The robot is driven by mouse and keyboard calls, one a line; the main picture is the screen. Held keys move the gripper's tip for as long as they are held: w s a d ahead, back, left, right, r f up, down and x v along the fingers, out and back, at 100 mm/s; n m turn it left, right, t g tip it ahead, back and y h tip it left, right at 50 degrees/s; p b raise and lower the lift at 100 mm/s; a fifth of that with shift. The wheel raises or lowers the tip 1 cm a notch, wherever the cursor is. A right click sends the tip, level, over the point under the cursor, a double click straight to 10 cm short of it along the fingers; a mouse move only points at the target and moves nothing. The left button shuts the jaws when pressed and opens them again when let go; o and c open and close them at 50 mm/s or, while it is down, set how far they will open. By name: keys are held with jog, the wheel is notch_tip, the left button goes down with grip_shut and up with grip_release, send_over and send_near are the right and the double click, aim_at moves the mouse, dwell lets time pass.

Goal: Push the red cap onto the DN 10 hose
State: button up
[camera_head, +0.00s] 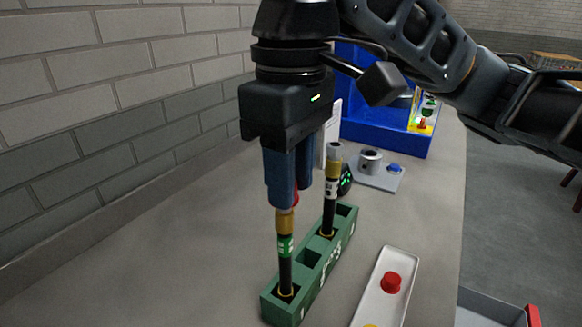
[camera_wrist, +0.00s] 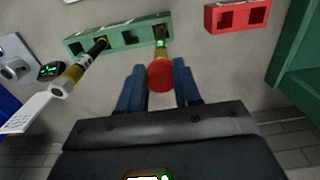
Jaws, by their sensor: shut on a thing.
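My gripper (camera_head: 283,200) points down with its blue fingers shut on the red cap (camera_wrist: 161,75). In the head view the fingers hide nearly all of this cap. Directly beneath it stands an upright hose (camera_head: 285,247) with a brass end and a green band, in the near slot of the green rack (camera_head: 308,282). In the wrist view the cap lines up over this hose (camera_wrist: 161,45) and covers its top. I cannot tell whether the cap only touches the brass end or sits over it. The hose's size label is not readable.
A second hose (camera_head: 329,190) with a brass and grey end stands in the rack's far slot. A white tray (camera_head: 372,309) holds another red cap (camera_head: 391,283) and a yellow one. A blue bin (camera_head: 385,135) and a grey plate with fittings (camera_head: 378,178) stand behind. A wall runs along the left.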

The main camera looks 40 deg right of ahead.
jog(key=shift+f, duration=0.45)
jog(key=o, duration=1.1)
jog(key=shift+c, duration=0.2)
jog(key=shift+r, duration=0.15)
notch_tip(320, 180, up, 8)
jog(key=shift+f, duration=0.2)
